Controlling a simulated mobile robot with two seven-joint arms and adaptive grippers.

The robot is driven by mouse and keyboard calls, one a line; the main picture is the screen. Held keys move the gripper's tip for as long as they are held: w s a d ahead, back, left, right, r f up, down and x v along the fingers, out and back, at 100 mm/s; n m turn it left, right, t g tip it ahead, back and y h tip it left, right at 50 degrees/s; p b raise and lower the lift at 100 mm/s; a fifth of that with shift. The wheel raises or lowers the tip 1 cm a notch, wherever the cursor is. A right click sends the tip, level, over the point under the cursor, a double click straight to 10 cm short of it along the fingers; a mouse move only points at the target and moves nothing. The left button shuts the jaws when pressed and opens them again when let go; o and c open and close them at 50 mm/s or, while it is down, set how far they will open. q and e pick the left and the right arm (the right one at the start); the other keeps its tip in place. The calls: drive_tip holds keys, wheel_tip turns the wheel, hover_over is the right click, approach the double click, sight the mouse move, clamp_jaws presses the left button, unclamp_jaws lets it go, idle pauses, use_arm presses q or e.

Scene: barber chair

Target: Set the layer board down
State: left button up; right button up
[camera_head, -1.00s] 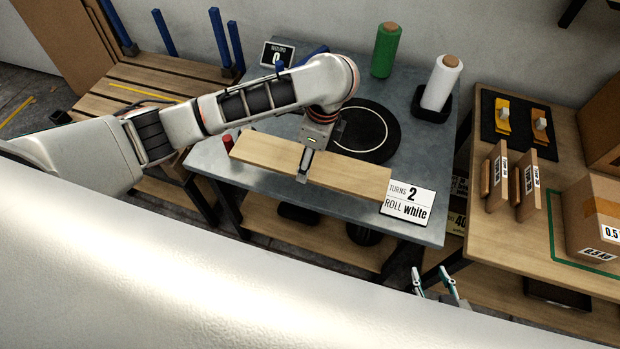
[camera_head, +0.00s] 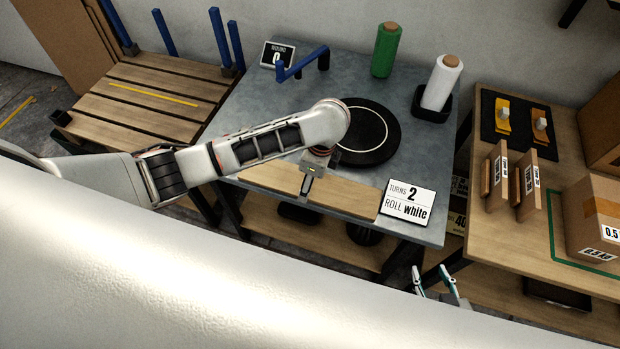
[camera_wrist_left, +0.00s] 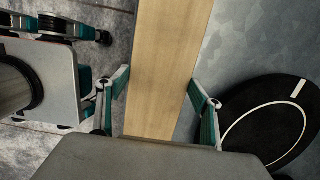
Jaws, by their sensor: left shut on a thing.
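The layer board (camera_head: 345,196) is a long, plain wooden plank along the front edge of the grey metal table (camera_head: 262,105). My left gripper (camera_head: 306,186) is shut on it near its middle, from above. In the left wrist view the teal fingers (camera_wrist_left: 160,100) press on both long sides of the board (camera_wrist_left: 168,55). The arm hides part of the board's rear edge in the head view. I cannot tell whether its underside touches the table. My right gripper (camera_head: 436,281) is empty, its fingers apart, in front of the table.
A black round turntable (camera_head: 378,153) sits right behind the board. A sign reading "TURNS 2 ROLL white" (camera_head: 407,203) stands near its right end. Green (camera_head: 385,50) and white (camera_head: 441,83) rolls stand at the back, near a blue handle (camera_head: 301,65). A slatted pallet (camera_head: 150,100) is at left.

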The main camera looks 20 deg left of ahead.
sight(317, 186)
use_arm(q)
drive_tip(key=o, duration=1.3)
drive_tip(key=shift+f, duration=0.1)
wheel_tip(317, 186, up, 12)
drive_tip(key=d, duration=0.1)
drive_tip(key=shift+d, duration=0.4)
drive_tip(key=shift+s+d, duration=0.1)
